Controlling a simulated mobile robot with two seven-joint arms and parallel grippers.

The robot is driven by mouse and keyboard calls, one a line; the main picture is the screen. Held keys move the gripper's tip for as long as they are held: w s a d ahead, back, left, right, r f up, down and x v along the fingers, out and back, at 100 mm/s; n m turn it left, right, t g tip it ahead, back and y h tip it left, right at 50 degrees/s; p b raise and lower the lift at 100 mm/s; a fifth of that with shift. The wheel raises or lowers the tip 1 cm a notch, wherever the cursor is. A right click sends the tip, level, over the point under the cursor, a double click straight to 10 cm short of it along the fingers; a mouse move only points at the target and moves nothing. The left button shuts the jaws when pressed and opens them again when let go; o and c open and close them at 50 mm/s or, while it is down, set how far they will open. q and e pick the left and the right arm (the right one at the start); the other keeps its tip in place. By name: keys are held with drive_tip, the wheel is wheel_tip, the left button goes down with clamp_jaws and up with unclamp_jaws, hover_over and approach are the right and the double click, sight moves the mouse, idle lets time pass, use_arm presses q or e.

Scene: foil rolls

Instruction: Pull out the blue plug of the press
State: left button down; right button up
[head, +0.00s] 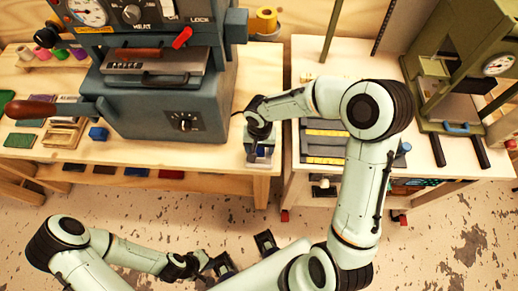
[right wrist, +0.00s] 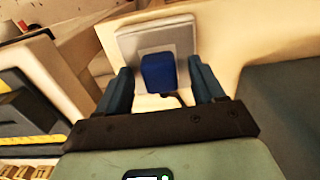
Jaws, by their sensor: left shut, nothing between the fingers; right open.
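The blue plug (right wrist: 158,73) sits against a pale square socket plate (right wrist: 128,38) in the right wrist view, with a dark cord below it. My right gripper (right wrist: 162,85) is open, its two fingers on either side of the plug with small gaps showing. In the head view my right gripper (head: 262,150) points down beside the right side of the press and mostly hides the plug. The grey-blue press (head: 150,105) stands on the left wooden table. My left gripper (head: 222,266) is shut and empty, low in front of the tables.
A second, green press (head: 455,65) stands on the right table. A yellow roll (head: 266,20) is at the back. Bare floor (head: 450,235) lies in front.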

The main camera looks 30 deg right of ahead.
sight(259, 149)
use_arm(q)
drive_tip(key=shift+s+f, duration=0.15)
drive_tip(key=shift+f, duration=0.15)
use_arm(e)
clamp_jaws()
use_arm(q)
drive_tip(key=shift+r, duration=0.1)
use_arm(e)
drive_tip(key=shift+r, duration=0.1)
